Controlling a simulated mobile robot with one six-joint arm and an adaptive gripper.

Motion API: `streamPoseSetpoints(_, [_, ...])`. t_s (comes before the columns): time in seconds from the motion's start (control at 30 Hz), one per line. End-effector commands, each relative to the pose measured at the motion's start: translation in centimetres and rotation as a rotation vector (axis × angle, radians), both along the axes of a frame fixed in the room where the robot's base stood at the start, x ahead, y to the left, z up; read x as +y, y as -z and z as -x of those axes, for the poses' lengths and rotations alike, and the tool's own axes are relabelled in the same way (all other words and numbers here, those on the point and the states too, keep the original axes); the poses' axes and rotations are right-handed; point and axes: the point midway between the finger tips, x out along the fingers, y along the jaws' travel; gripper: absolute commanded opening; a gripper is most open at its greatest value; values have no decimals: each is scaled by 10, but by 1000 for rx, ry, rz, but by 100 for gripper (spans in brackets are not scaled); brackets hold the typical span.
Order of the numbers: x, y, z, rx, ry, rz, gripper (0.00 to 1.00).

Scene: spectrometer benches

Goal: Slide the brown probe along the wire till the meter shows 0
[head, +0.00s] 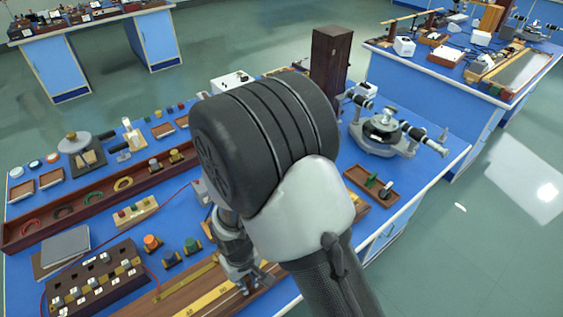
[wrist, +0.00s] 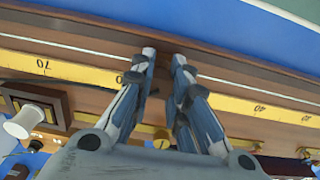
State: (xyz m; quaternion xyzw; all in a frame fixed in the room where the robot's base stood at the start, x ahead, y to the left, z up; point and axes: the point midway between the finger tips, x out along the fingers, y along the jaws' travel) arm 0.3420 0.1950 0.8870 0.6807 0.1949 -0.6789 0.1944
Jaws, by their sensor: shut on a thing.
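The metre bridge, a long brown board (head: 172,308), lies at the front of the blue bench with a yellow scale (head: 208,298). In the wrist view the pale wire (wrist: 60,45) runs along the board beside the yellow scale (wrist: 75,71), with marks such as 70 and 40 readable. My gripper (head: 248,284) is low over the board, and its two fingers (wrist: 163,58) reach down by the wire in the wrist view. It is shut on the brown probe, which the fingers mostly hide. I cannot make out the meter or its reading.
A dark box with several plugs (head: 95,283) stands left of the board. A wooden tray (head: 30,232) with coloured coils lies behind. A spectrometer (head: 385,130) and a small tray (head: 372,186) are at the right. My arm blocks the middle of the bench.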

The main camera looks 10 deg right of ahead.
Motion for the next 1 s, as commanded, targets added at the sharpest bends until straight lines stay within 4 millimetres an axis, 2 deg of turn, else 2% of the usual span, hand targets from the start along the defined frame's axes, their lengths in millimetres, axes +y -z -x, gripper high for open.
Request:
streamPoseSetpoints(0.03, [-3,4,5,13,0,8,0])
streamPoseSetpoints(0.33, [-3,4,5,13,0,8,0])
streamPoseSetpoints(0.37, [-3,4,5,13,0,8,17])
streamPoseSetpoints(0.67, [-1,2,2,6,0,4,37])
streamPoseSetpoints(1.0, [0,0,1,2,0,1,39])
